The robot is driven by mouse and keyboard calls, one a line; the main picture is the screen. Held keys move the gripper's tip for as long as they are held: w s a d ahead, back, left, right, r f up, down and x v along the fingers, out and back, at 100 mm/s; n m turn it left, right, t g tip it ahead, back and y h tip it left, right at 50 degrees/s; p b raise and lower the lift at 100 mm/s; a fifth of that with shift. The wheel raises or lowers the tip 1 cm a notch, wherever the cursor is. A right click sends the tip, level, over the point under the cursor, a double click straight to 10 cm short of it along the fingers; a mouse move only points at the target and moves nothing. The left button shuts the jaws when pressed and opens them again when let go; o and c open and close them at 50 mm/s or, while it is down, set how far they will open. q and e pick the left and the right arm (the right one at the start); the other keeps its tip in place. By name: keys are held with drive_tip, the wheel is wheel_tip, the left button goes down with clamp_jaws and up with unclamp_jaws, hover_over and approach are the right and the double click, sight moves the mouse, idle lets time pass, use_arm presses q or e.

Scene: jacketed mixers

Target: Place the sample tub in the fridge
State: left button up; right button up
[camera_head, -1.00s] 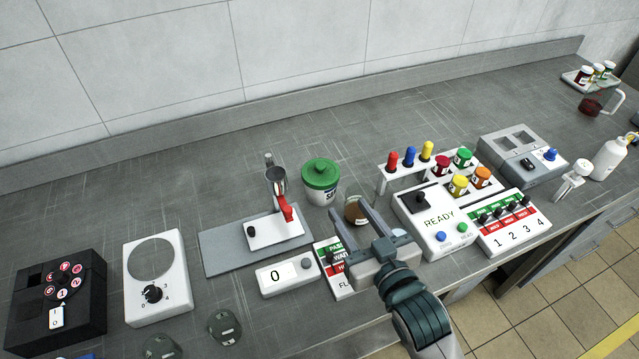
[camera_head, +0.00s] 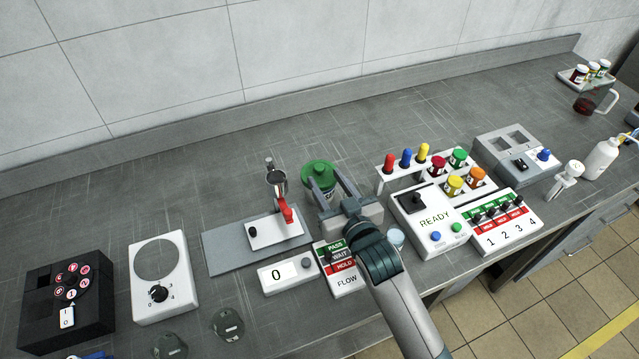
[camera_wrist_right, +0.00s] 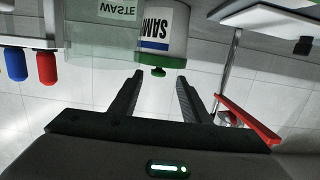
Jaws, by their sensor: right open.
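In the wrist view the lid's knob lies just beyond and between the fingertips (camera_wrist_right: 160,78); no grip on the tub shows. My left gripper is not in view. I cannot identify the fridge in these views.
A press stand with a red lever (camera_head: 285,211) is close left of the tub. A rack with coloured tubes and jars (camera_head: 405,160) and the READY box (camera_head: 432,217) stand to the right. The FLOW panel (camera_head: 343,268) lies in front. The bench behind the tub is clear.

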sight(322, 171)
drive_tip(key=shift+w+a+f, duration=0.1)
drive_tip(key=shift+w+a, duration=0.05)
drive_tip(key=shift+w, duration=0.2)
drive_tip(key=shift+w+a+p, duration=0.15)
drive_tip(key=shift+w+p, duration=0.3)
drive_tip(key=shift+w, duration=0.05)
drive_tip(key=p+x, duration=0.1)
drive_tip(key=x, duration=0.2)
drive_tip(key=shift+w+p, duration=0.3)
drive_tip(key=shift+p, duration=0.05)
drive_tip(key=shift+w+a, duration=0.1)
drive_tip(key=shift+w, duration=0.15)
clamp_jaws()
